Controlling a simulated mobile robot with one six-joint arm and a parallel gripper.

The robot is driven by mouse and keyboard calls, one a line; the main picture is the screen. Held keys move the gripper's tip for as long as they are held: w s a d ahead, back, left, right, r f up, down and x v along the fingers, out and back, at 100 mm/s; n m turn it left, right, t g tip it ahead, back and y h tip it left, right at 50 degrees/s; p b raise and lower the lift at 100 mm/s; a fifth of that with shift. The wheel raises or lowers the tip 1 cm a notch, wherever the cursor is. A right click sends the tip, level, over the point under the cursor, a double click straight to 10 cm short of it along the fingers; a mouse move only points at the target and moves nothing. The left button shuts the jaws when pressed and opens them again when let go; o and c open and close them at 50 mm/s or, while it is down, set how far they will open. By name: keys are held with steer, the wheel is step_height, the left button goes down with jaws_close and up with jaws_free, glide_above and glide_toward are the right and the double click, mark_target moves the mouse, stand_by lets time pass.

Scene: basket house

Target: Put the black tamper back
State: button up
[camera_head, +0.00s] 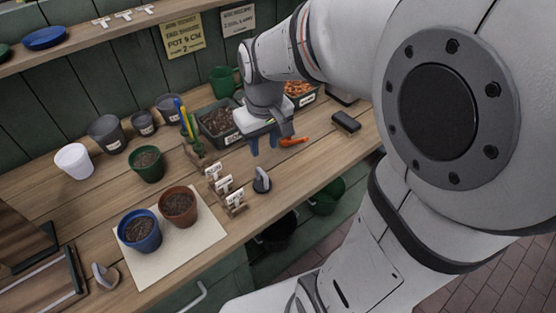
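A small dark grey tool with a rounded base and a paler edge (262,181), which looks like the tamper, sits on the wooden bench near its front edge, right of the small label stands. A similar grey tool (104,276) is at the front left; I cannot tell for sure which one is the black tamper. My gripper (264,147) points down above the bench, behind the first tool and apart from it. Its two blue fingertips are spread with nothing visible between them.
A blue pot (140,230) and a brown pot (178,204) of soil stand on a pale mat (150,267). A green pot (147,164), soil tray (217,122), orange-handled tool (293,142) and black block (346,122) are nearby. Label stands (224,187) crowd the middle.

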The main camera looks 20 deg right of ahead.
steer(key=s+r+m+t, duration=0.1)
steer(key=s+r+m, duration=0.1)
steer(key=s, duration=0.8)
steer(key=shift+d+t, duration=0.4)
steer(key=shift+s+d, duration=0.15)
